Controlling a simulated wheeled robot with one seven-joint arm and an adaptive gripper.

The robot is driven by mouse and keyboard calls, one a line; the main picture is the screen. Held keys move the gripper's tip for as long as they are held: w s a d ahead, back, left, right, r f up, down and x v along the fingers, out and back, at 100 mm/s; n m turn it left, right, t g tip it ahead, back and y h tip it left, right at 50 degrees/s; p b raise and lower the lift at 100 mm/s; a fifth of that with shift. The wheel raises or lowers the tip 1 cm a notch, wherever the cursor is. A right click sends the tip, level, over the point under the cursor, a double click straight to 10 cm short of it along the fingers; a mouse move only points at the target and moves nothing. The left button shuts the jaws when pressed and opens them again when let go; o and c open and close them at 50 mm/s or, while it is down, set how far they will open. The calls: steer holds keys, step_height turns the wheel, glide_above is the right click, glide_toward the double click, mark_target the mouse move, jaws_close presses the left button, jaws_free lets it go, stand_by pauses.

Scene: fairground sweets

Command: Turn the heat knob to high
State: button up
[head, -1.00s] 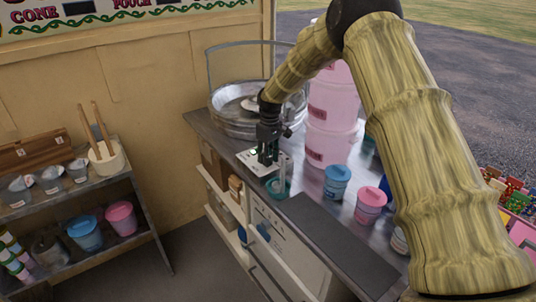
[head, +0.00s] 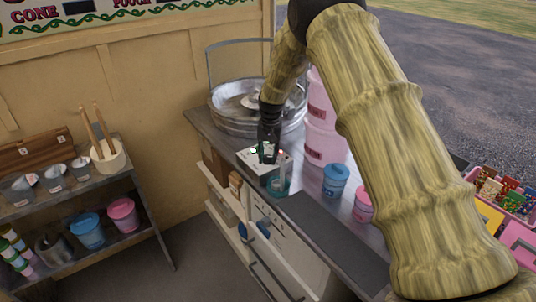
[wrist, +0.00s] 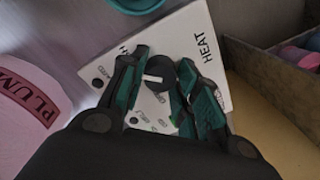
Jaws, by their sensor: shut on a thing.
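The heat control is a white panel (head: 250,157) at the near edge of the counter, in front of the metal candyfloss pan. In the wrist view the panel (wrist: 192,28) carries the word HEAT and a dark round knob (wrist: 160,68). My gripper (wrist: 160,98) has its green-and-black fingers on either side of the knob, shut on it. In the head view my gripper (head: 267,153) points down at the panel, and the knob is hidden by the fingers. The dial's small labels are partly covered; I cannot tell which setting the knob points to.
A teal cup (head: 278,186) stands close in front of the panel. Pink tubs (head: 322,140) stand right of it, one labelled PLUM in the wrist view (wrist: 28,98). A blue tub (head: 336,180) stands farther right. The metal pan (head: 245,125) is behind. Open drawers (head: 225,200) jut below.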

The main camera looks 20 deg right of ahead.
mark_target(269, 157)
steer(key=shift+m, duration=1.9)
steer(key=o, duration=1)
steer(key=r, duration=1.2)
steer(key=shift+s+d, duration=0.2)
steer(key=shift+s, duration=0.05)
steer(key=shift+p, duration=0.35)
